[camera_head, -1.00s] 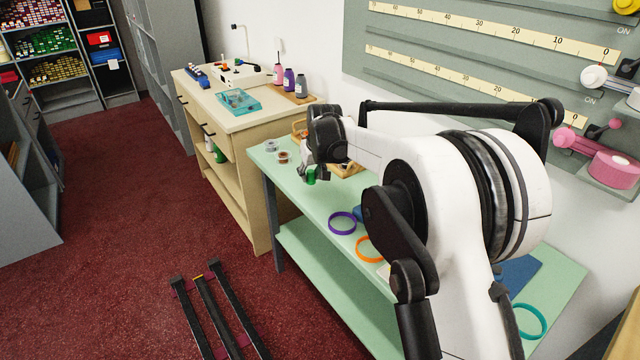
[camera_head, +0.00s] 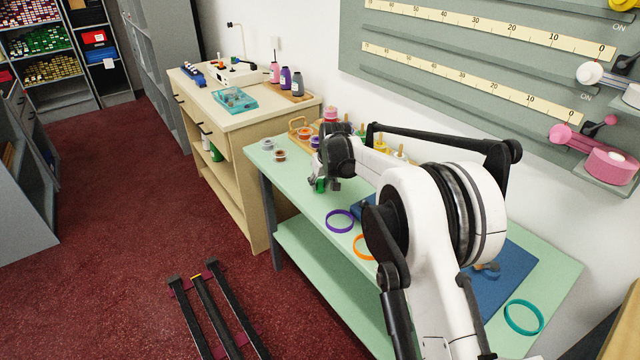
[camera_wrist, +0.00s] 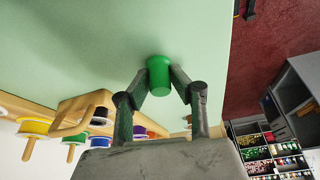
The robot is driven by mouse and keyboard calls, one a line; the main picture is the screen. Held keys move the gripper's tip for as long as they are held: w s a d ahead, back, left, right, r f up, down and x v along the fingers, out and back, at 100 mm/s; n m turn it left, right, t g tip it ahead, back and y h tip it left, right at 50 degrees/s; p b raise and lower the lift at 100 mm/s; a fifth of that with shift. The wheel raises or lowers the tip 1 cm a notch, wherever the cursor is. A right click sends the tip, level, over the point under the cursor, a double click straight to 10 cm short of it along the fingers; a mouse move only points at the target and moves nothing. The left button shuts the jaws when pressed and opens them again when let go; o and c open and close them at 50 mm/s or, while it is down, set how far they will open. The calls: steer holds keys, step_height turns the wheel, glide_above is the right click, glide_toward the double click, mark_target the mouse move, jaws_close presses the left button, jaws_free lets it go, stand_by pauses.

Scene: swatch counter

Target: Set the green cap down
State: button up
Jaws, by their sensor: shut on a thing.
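The green cap (camera_wrist: 159,76) is between the two fingertips of my gripper (camera_wrist: 160,84) in the wrist view. My gripper is shut on it. In the head view the green cap (camera_head: 321,185) shows just below my gripper (camera_head: 324,182), above or on the pale green table (camera_head: 262,148). I cannot tell whether the cap touches the table top.
A wooden rack (camera_head: 299,128) with several spools stands behind my gripper. A purple ring (camera_head: 340,221) and an orange ring (camera_head: 364,247) lie in front. The table's front edge is close by.

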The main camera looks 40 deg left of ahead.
steer(key=shift+f, duration=0.2)
steer(key=o, duration=0.8)
steer(key=shift+r, duration=0.15)
steer(key=v, duration=1.2)
steer(key=shift+r, duration=0.15)
